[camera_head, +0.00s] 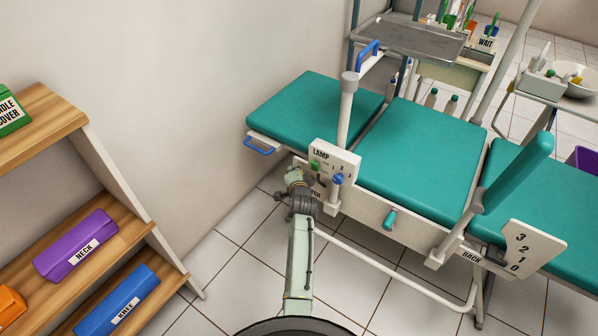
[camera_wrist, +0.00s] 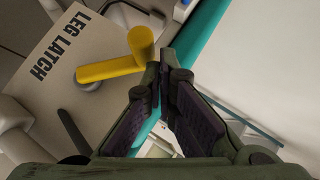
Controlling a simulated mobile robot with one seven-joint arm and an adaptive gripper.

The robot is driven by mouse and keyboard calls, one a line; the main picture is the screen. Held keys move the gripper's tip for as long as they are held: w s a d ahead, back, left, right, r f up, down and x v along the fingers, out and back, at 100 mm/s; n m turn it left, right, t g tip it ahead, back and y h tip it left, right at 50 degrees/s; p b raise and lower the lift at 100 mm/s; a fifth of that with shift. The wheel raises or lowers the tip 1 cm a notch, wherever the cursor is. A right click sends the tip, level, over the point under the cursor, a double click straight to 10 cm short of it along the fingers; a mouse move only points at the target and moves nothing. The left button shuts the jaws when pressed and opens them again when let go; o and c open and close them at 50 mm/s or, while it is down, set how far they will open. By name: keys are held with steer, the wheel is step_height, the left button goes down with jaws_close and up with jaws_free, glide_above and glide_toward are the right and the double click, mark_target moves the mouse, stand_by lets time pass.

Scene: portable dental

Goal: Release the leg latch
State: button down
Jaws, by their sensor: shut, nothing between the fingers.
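The leg latch panel (camera_wrist: 42,75) is a pale plate lettered LEG LATCH at the left of the wrist view. Its yellow L-shaped handle (camera_wrist: 110,69) is mounted on a round grey pivot, with its short end bent up at the right. My gripper (camera_wrist: 164,72) is shut and empty, its fingertips just right of the handle's bent end; I cannot tell whether they touch it. In the head view my gripper (camera_head: 294,180) is at the couch's near side, left of the lamp panel (camera_head: 333,168), and hides most of the latch panel.
The teal couch (camera_head: 420,160) spans the middle and right. A lamp post (camera_head: 347,110) rises above the lamp panel. The back lever (camera_head: 518,172) and its numbered plate are at the right. A wooden shelf (camera_head: 98,252) stands at the left. Floor tiles are clear between shelf and couch.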

steer(key=shift+w+a+f, duration=0.25)
steer(key=shift+w+a, duration=0.15)
steer(key=shift+a, duration=0.1)
stand_by(0.3)
steer(key=v, duration=1.2)
steer(key=shift+a, duration=0.1)
stand_by(0.3)
